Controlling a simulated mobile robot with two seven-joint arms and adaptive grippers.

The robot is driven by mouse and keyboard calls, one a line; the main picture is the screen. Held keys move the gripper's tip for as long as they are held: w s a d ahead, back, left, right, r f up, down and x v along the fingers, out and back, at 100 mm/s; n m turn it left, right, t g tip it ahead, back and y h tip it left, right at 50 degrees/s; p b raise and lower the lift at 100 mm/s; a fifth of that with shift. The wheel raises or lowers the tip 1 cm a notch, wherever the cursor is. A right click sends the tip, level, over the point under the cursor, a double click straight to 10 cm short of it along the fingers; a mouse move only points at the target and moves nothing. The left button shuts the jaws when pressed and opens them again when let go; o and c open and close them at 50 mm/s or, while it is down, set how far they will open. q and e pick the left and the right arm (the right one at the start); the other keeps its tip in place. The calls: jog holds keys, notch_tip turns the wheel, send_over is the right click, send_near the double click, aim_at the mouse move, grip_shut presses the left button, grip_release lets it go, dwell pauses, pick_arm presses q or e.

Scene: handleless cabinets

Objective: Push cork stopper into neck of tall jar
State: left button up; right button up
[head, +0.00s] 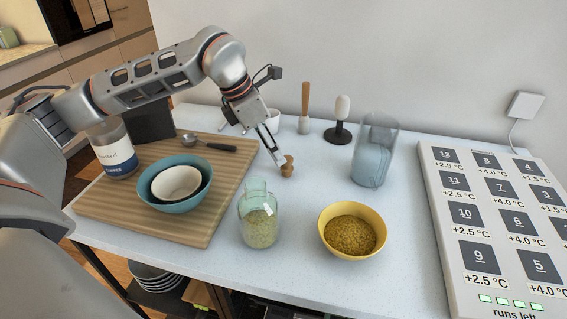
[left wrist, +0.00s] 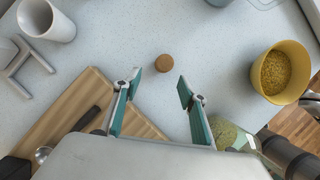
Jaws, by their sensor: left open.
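The cork stopper (head: 287,166) is a small brown knobbed piece standing on the pale counter. In the left wrist view the cork (left wrist: 164,63) appears as a round brown top, just beyond the gap between the fingertips. My left gripper (head: 277,161) reaches down beside it. Its fingers (left wrist: 160,88) are spread and empty. A clear glass jar (head: 260,222) with a narrower, open neck and greenish grains stands in front of the cork. Part of it shows at the lower right of the left wrist view (left wrist: 226,133). My right gripper is not in view.
A yellow bowl of grains (head: 325,237) stands right of the jar. A wooden board (head: 105,205) with nested bowls (head: 150,197) lies left. A clear cylindrical vessel (head: 373,155), upright tools (head: 341,125) and a white cup stand behind. A panel (head: 455,240) lies at right.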

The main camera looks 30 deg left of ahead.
aim_at(284, 167)
pick_arm(q)
jog(key=x, duration=0.7)
jog(key=shift+d+r, duration=0.15)
jog(key=shift+d, duration=0.2)
jog(key=c, duration=1)
